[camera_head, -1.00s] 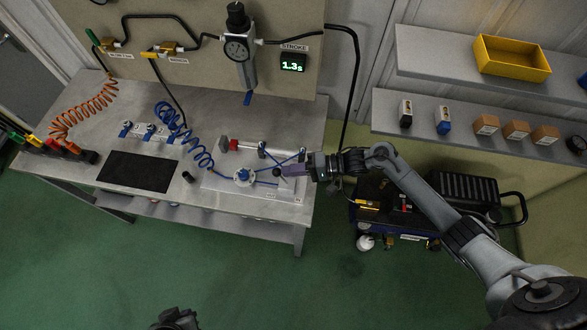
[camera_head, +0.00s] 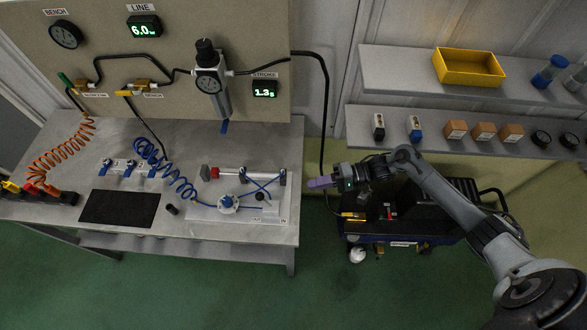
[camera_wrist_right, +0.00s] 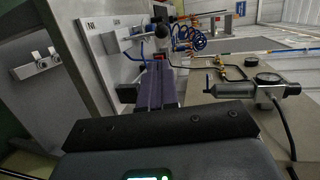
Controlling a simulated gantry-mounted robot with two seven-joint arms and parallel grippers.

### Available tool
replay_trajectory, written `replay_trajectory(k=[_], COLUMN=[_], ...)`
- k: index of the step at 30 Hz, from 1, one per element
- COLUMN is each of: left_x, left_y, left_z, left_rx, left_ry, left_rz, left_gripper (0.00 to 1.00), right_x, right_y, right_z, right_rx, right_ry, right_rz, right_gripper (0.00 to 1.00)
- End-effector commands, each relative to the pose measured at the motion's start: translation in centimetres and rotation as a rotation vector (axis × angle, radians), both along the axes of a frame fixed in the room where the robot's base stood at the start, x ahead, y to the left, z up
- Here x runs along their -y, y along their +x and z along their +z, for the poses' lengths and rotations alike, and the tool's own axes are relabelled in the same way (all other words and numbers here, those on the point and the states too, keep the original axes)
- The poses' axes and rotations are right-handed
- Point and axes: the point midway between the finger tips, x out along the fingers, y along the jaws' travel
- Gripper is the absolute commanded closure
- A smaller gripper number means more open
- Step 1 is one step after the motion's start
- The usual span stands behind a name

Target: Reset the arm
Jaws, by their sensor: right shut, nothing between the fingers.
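My right gripper (camera_head: 318,183) is shut and empty, with its purple fingers pressed together. It hangs in the air just past the right edge of the bench (camera_head: 292,225), apart from the white board (camera_head: 240,212) with the cylinder (camera_head: 240,174) and blue tubes. In the right wrist view the shut purple fingers (camera_wrist_right: 156,86) point toward the board (camera_wrist_right: 108,45), with nothing between them. My right arm reaches in from the lower right. My left gripper is not in view.
A regulator (camera_head: 212,80) and a black hose (camera_head: 325,100) are at the back.

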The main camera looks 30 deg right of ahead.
Motion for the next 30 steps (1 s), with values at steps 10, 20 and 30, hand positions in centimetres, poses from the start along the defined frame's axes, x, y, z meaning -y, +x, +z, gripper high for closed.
replay_trajectory(k=[10, 20, 30], left_x=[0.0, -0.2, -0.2], left_y=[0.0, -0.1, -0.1], left_z=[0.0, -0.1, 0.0], left_rx=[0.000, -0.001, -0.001], left_ry=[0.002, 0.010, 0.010], left_rz=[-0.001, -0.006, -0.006], left_gripper=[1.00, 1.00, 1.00], right_x=[-1.5, -14.9, -17.5], right_y=[-4.0, -10.8, -9.4], right_z=[-3.5, -5.4, -2.1], right_rx=[-0.086, -0.031, 0.246], right_ry=[0.047, 0.080, -0.558], right_rz=[0.002, -0.031, -0.267], right_gripper=[1.00, 1.00, 1.00])
